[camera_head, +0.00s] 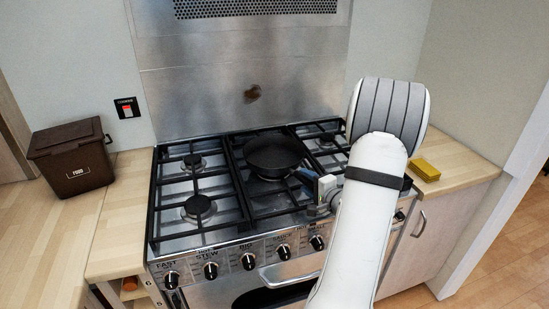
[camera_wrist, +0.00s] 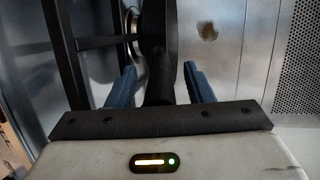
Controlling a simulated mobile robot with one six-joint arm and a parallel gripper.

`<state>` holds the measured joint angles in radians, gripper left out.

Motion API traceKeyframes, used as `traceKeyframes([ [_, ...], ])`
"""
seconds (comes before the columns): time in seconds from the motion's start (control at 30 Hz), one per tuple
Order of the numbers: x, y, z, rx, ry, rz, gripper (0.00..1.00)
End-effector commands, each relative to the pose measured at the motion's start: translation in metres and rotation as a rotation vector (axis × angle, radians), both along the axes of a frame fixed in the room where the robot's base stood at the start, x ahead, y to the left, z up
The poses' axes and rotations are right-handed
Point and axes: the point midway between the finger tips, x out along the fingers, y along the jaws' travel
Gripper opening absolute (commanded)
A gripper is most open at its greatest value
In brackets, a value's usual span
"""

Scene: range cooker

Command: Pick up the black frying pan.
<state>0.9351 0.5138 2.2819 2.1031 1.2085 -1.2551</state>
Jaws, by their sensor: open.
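The black frying pan (camera_head: 273,152) sits on the rear middle part of the hob grate in the head view. In the wrist view its dark handle (camera_wrist: 159,86) runs between my two blue fingers, and part of the pan's body (camera_wrist: 156,28) shows beyond them. My gripper (camera_head: 307,178) is at the pan's near right side in the head view, where the arm hides part of the handle. In the wrist view my gripper (camera_wrist: 159,67) is open, with a gap visible on each side of the handle.
Black grates (camera_head: 196,205) cover the cooker, with a row of knobs (camera_head: 248,260) along its front. A steel splashback (camera_head: 220,100) rises behind. A brown food bin (camera_head: 72,165) stands on the left worktop and a yellow block (camera_head: 426,170) on the right one.

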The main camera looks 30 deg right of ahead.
Motion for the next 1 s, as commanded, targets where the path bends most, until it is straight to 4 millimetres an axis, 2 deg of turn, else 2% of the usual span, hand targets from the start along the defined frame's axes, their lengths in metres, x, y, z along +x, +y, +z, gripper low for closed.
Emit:
traceKeyframes([
  [0.1, 0.0093, 0.0004, -0.0011, 0.000, 0.000, 0.000, 0.47],
  [0.33, 0.0102, 0.0001, -0.0023, 0.000, 0.000, -0.001, 0.47],
  [0.9, 0.0096, -0.0002, -0.0020, 0.000, 0.000, -0.001, 0.00],
  [1.0, 0.0095, -0.0002, -0.0021, 0.000, 0.000, -0.001, 0.00],
])
